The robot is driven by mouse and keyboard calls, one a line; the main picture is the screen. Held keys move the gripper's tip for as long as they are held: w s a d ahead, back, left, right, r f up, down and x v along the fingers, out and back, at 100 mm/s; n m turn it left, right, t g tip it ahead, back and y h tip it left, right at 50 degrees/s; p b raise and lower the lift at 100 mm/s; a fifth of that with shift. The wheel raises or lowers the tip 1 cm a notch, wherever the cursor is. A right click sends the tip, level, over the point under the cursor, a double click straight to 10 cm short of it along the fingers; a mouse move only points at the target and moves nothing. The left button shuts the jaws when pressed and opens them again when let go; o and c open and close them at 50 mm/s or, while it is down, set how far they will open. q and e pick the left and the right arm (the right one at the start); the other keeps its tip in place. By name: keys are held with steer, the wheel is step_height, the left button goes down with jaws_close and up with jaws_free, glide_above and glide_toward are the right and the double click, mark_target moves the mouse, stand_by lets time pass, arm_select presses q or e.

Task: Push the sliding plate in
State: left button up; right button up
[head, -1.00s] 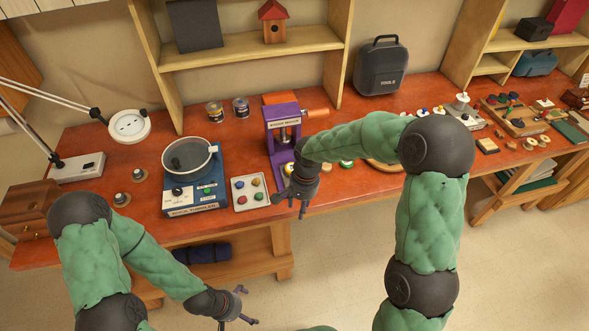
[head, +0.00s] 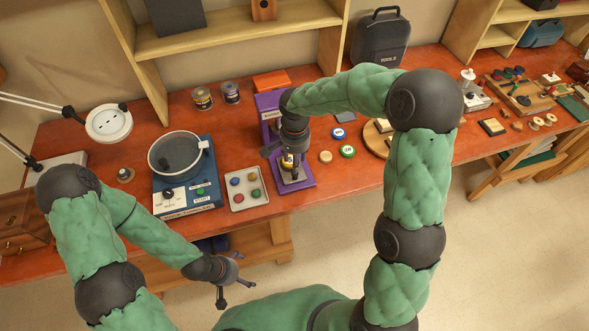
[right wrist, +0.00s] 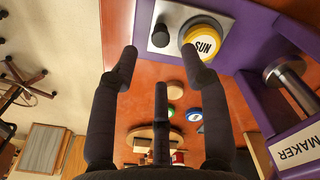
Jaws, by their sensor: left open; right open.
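The purple badge maker (head: 305,180) stands near the table's front edge, partly hidden by my right arm. Its silver sliding plate (right wrist: 178,14) carries a yellow badge marked SUN (right wrist: 203,40) and a black knob (right wrist: 160,35). The plate sticks out at the front of the press; it also shows in the head view (head: 296,183). My right gripper (right wrist: 160,62) is open and empty, its fingers close to the plate and knob; I cannot tell whether they touch. My left gripper (head: 229,284) is open and empty in front of the table, low and away from the press.
A tray of coloured buttons (head: 246,188) and a blue tumbler machine (head: 188,187) stand left of the press. Loose badges (head: 347,151) and a round wooden board (head: 374,139) lie to its right. Two tins (head: 216,96) and a tool case (head: 380,40) stand behind.

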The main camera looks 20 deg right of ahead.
step_height(320, 180, down, 6)
steer(key=shift+f, duration=0.15)
stand_by(0.3)
steer(key=shift+w, duration=0.1)
jaws_close()
